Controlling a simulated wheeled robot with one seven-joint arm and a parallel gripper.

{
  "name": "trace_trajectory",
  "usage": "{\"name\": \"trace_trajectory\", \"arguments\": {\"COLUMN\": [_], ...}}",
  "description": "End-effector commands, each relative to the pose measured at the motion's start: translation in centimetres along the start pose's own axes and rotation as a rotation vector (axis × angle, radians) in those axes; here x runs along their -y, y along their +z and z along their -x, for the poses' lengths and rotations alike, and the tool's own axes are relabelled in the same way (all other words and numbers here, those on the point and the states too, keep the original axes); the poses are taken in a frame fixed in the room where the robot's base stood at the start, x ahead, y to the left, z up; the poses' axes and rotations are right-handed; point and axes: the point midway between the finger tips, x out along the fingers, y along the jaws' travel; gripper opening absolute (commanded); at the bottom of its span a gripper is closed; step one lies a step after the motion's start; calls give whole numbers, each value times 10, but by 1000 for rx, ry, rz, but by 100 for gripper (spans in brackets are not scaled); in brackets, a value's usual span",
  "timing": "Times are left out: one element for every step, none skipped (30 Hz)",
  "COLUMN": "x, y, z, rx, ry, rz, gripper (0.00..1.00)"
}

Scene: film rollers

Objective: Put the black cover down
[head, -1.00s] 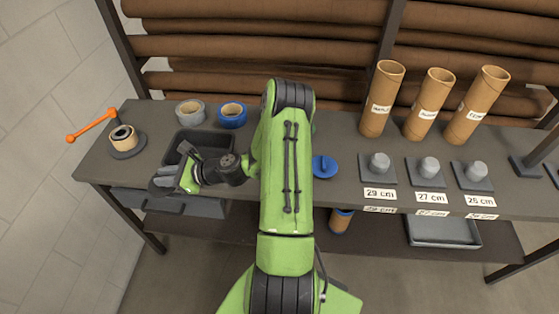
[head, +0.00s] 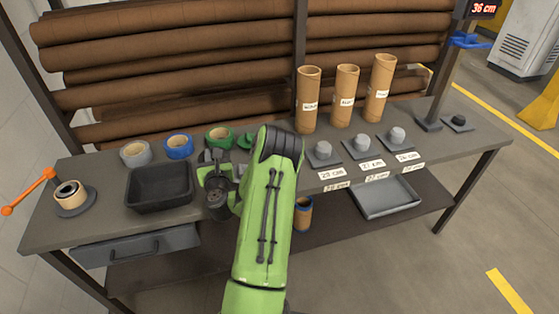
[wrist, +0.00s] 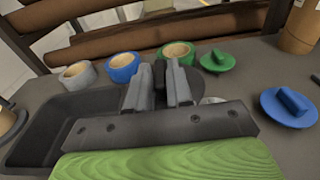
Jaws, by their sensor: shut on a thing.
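My gripper (wrist: 160,85) is shut on the black cover (wrist: 203,85), a dark disc that shows only in part behind and beside the fingers in the wrist view. In the head view my gripper (head: 210,160) is over the bench, right of the black bin. The cover is mostly hidden there by the wrist. Whether the cover touches the bench top, I cannot tell.
A blue cover (wrist: 288,106) and a green cover (wrist: 217,61) lie to the right. Grey, blue and green tape rolls (head: 219,138) stand behind. The black bin (head: 160,188) is to the left. Labelled tubes (head: 346,95) stand further right.

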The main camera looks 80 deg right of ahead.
Motion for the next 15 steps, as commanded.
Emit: {"name": "trace_trajectory", "arguments": {"x": [0,0,0,0,0,-1,-1,-1,-1,-1,-1,-1,-1,-1,-1], "y": [0,0,-2,-4,-7,-13,-18,-25,-34,-41,-48,-56,-61,-64,-68], "z": [0,0,0,0,-1,-1,-2,-2,-3,-4,-4,-5,-6,-6,-6], "rx": [1,1,0,0,0,0,0,0,-1,-1,-1,-1,-1,-1,0], "ry": [-1,-1,0,1,1,2,2,2,2,3,3,3,4,4,4], "rz": [-1,0,0,0,0,1,1,1,1,1,1,1,1,1,1], "gripper": [0,0,0,0,0,0,0,0,0,0,0,0,0,0,0]}}
